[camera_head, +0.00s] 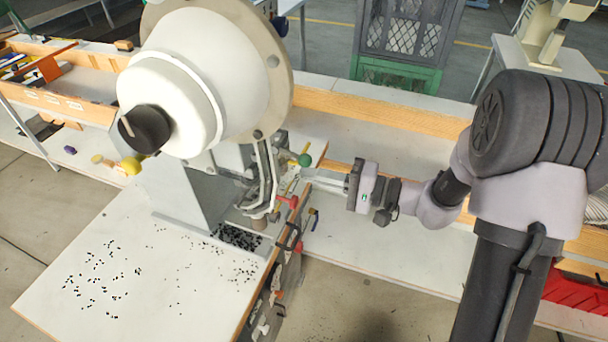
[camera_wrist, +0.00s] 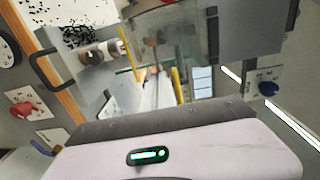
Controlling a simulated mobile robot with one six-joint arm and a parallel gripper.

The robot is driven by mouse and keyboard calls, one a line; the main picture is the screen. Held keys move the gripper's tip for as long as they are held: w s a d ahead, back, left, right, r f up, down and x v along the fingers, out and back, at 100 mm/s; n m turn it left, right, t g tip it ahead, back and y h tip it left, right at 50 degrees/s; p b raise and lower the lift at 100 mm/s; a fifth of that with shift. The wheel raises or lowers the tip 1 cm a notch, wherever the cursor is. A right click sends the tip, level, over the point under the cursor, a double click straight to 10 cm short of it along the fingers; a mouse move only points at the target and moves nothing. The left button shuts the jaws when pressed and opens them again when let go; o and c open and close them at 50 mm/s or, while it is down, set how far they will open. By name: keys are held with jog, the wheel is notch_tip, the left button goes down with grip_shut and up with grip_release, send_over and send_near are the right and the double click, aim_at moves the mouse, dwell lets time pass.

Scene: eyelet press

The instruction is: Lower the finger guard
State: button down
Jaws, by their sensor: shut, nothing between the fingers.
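The eyelet press (camera_head: 222,70) stands on the white table, with a large pale round housing and black hub. A clear, smoky panel, which looks like the finger guard (camera_wrist: 172,35), shows at the top of the wrist view, with a yellow strip at its left. It appears raised, but its exact tilt is unclear. In the head view, the press's tooling makes it hard to pick out. My gripper (camera_head: 308,177) is shut and empty, reaching in from the right beside the tooling, near a green ball knob (camera_head: 304,160). I cannot tell whether it touches the guard.
A red knob (camera_head: 288,202) sits just below my gripper. Black eyelets (camera_head: 238,237) lie under the press, and more are scattered across the table (camera_head: 140,305). Wooden-edged benches run behind.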

aim_at(290, 172)
jog(key=shift+x, duration=1.05)
jog(key=b, duration=0.3)
jog(key=shift+w+a+f, duration=0.15)
jog(key=shift+a+f, duration=0.25)
jog(key=shift+y+b, duration=0.3)
jog(key=shift+b, duration=0.25)
jog(key=shift+r, duration=0.4)
